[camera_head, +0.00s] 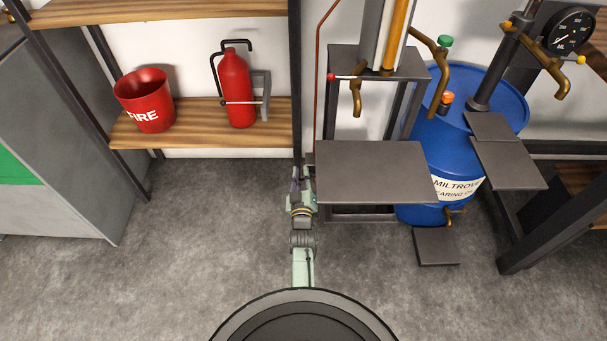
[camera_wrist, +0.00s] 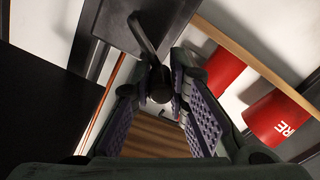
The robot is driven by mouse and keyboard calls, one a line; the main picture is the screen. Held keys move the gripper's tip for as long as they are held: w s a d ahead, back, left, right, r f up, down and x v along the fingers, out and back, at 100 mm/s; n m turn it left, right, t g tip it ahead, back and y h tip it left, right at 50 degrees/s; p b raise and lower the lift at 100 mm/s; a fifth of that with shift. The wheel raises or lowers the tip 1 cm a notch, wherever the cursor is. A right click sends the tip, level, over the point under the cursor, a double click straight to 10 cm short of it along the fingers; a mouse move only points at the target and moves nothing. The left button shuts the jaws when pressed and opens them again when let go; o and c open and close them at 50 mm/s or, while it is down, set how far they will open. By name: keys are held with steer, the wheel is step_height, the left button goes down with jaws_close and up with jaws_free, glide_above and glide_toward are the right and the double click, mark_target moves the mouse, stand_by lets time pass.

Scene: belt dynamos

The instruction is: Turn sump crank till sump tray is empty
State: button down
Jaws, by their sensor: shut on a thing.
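In the wrist view, a dark crank handle (camera_wrist: 143,33), which I take to be the sump crank, runs from a dark plate down to a round end. My gripper (camera_wrist: 160,78) has its purple-padded fingers on both sides of that round end and is shut on it. In the head view, my gripper (camera_head: 297,182) is low beside the shelf post, left of a dark flat-topped stand (camera_head: 376,172). The crank is hidden there. I cannot make out the sump tray or its contents in either view.
A blue drum (camera_head: 455,150) with brass taps stands at the right, with dark plates around it. A red fire bucket (camera_head: 146,100) and a red extinguisher (camera_head: 235,90) stand on a wooden shelf (camera_head: 190,128). The floor at the left is clear.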

mark_target(301, 180)
steer(key=shift+a+f+n, duration=0.1)
steer(key=shift+f+n, duration=0.1)
steer(key=shift+n, duration=0.1)
steer(key=c, duration=1.5)
jaws_free()
steer(key=shift+c, duration=0.2)
steer(key=s, duration=0.7)
steer(key=shift+s, duration=0.25)
